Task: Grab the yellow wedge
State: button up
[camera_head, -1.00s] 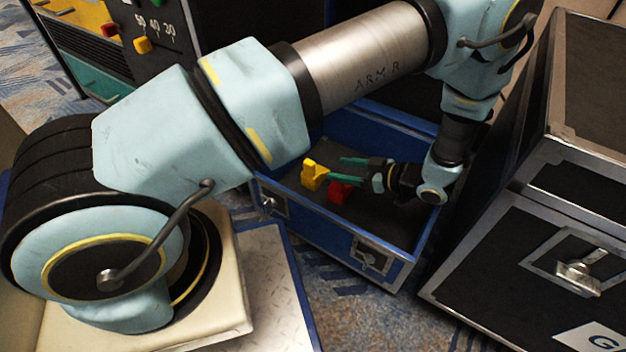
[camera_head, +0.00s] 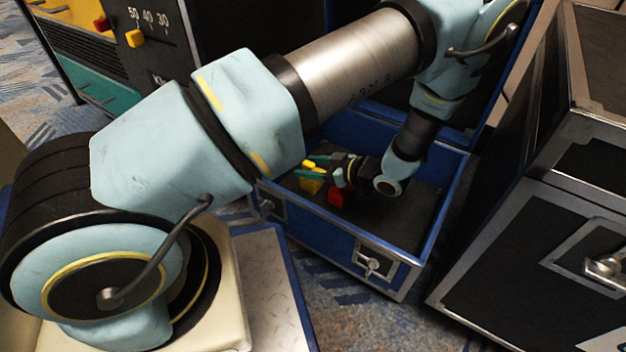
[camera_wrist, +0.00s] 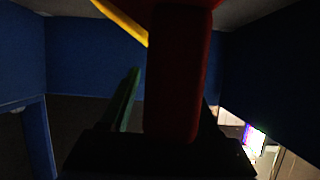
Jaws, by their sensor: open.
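The yellow wedge (camera_head: 311,184) is in the blue-walled case, at its left side in the head view. My gripper (camera_head: 311,167) is open, its green fingers at the wedge, one on the far side and one over its top. Whether they touch it I cannot tell. A red piece (camera_head: 336,194) is right beside the wedge, below my gripper. In the dark wrist view, a yellow edge (camera_wrist: 122,20) shows at the top, a large red piece (camera_wrist: 178,75) covers the middle, and one green finger (camera_wrist: 125,100) shows; the other finger is hidden.
The open blue case (camera_head: 325,248) has raised walls around my gripper and a dark, mostly bare floor (camera_head: 415,210). A black case with metal edges (camera_head: 520,250) stands close on the right. A control panel with sliders (camera_head: 135,38) stands at the back left.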

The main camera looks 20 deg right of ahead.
grip_shut()
dwell(0.4)
dwell(0.9)
